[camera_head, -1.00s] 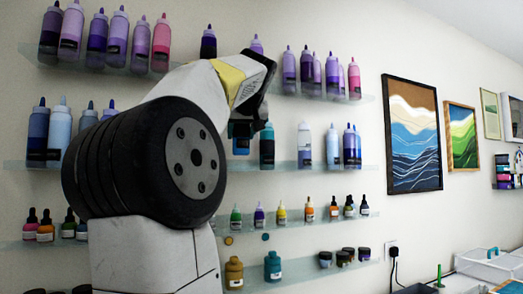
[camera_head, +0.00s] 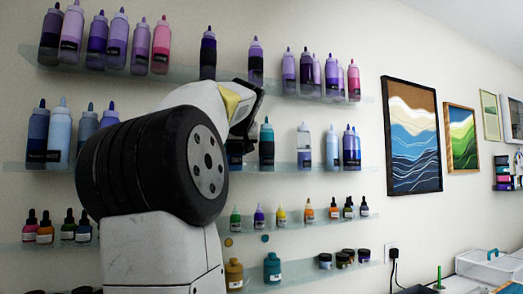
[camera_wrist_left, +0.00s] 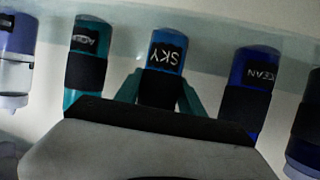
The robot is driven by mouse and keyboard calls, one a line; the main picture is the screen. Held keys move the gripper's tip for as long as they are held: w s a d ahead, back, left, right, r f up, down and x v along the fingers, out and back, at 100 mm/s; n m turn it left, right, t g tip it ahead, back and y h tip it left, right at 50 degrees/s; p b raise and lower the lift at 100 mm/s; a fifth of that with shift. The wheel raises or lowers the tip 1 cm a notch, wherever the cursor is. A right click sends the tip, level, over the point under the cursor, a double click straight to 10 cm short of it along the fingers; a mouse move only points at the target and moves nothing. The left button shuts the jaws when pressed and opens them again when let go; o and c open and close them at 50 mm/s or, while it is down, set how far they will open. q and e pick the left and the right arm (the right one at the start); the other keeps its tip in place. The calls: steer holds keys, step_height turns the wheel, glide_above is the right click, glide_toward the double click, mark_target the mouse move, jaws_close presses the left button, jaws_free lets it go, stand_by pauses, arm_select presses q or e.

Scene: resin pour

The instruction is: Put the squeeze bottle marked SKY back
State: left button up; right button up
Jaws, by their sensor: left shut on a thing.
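The squeeze bottle marked SKY (camera_wrist_left: 164,55) is blue with a black band. It is in the middle of the left wrist view, which shows its label upside down. My left gripper (camera_wrist_left: 160,92) is shut on it, with a teal finger on each side. In the head view the SKY bottle (camera_head: 235,152) is at the middle shelf, left of a teal bottle, mostly hidden by my left arm. Its base is about level with the neighbours' bases; I cannot tell whether it touches the shelf. My right gripper is not in view.
The teal bottle (camera_wrist_left: 87,60) and a dark blue bottle marked OCEAN (camera_wrist_left: 250,85) stand close on either side. The glass middle shelf (camera_head: 285,168) holds more bottles. An upper shelf (camera_head: 180,68) has purple and pink bottles. Small dropper bottles (camera_head: 282,215) stand below.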

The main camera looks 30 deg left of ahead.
arm_select(q)
steer(key=o, duration=1.3)
steer(key=shift+f, duration=0.1)
steer(key=shift+r, duration=0.2)
steer(key=v, duration=1.2)
steer(key=shift+s+f, duration=0.1)
steer(key=s+d+f+m+h, duration=0.1)
steer(key=d+f+m+h, duration=0.1)
steer(key=d+f, duration=0.4)
steer(key=s+d+f+m+g+h, duration=0.1)
steer(key=d+f+m+h, duration=0.15)
steer(key=f, duration=0.65)
steer(key=s+d+f+m+h, duration=0.1)
steer(key=d+f+h, duration=0.1)
steer(key=d+f, duration=0.4)
steer(key=s+d+f+m+g+h, duration=0.1)
steer(key=s+d+f, duration=0.2)
steer(key=f, duration=0.4)
steer(key=s+d+f+m+g+h, duration=0.1)
steer(key=s+d+f+h, duration=0.1)
steer(key=s+d+f, duration=0.2)
steer(key=s+d+f+m+g+h, duration=0.1)
steer(key=s+d+f, duration=0.2)
steer(key=f, duration=0.7)
steer(key=shift+s+d+f, duration=0.3)
steer(key=shift+s, duration=0.05)
